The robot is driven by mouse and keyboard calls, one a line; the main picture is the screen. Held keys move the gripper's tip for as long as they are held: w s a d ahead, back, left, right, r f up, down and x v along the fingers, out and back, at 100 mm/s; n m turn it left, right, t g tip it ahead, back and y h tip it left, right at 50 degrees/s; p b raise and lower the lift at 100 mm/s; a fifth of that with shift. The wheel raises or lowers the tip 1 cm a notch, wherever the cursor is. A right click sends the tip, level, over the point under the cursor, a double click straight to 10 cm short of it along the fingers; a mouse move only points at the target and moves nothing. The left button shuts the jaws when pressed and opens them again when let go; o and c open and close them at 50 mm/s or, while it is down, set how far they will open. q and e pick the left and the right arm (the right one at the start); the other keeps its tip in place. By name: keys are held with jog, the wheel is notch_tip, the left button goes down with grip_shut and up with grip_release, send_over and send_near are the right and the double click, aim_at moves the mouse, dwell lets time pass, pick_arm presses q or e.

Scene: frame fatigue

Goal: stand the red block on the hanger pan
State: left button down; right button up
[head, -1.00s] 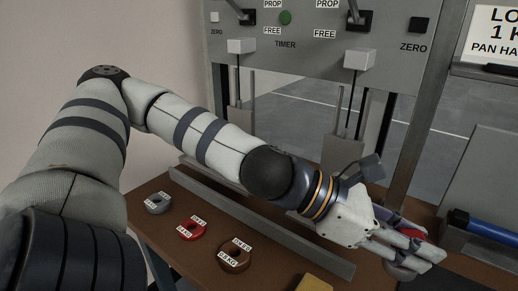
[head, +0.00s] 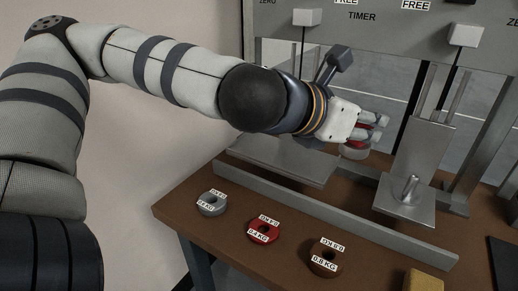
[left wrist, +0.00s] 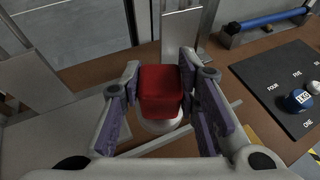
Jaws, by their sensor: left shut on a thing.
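My left gripper (head: 378,127) is shut on the red block (left wrist: 160,88), which sits between the two fingers in the left wrist view. In the head view the fingers hide most of the block. A pale round piece (head: 355,152) shows just under the block; I cannot tell whether it is joined to it. The gripper is in front of the timer frame, above and between two flat metal plates. The left plate (head: 275,165) is partly under my arm; the right plate (head: 388,194) bears an upright peg. I cannot tell which part is the hanger pan. My right gripper is out of view.
A grey slotted weight (head: 211,204), a red one (head: 264,231) and a brown one (head: 325,260) lie along the bench front, before a long grey rail (head: 350,213). A yellow block (head: 424,281) is at the bottom right. A black mat (left wrist: 275,90) bears weights.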

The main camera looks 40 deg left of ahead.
pick_arm(q)
jog(key=shift+a, duration=0.95)
jog(key=shift+y, duration=0.3)
jog(key=w+a+f, duration=0.2)
jog(key=a+f, duration=0.1)
jog(key=w+a+f+b, duration=0.1)
jog(key=w+a+f, duration=0.1)
jog(key=a+f, duration=0.1)
jog(key=w+a+f, duration=0.2)
jog(key=a+f, duration=0.1)
jog(key=a, duration=0.1)
jog(key=shift+w+a+f+b, duration=0.1)
jog(key=shift+w+a+b, duration=0.05)
jog(key=shift+a+b, duration=0.25)
jog(key=f, duration=0.1)
jog(key=f+b, duration=0.1)
jog(key=f, duration=0.1)
jog(key=shift+w+a+f, duration=0.1)
jog(key=shift+a+f, duration=0.1)
jog(key=shift+a, duration=0.15)
jog(key=shift+f, duration=0.25)
jog(key=shift+r, duration=0.25)
jog(key=shift+f, duration=0.2)
jog(key=c, duration=1.2)
grip_release()
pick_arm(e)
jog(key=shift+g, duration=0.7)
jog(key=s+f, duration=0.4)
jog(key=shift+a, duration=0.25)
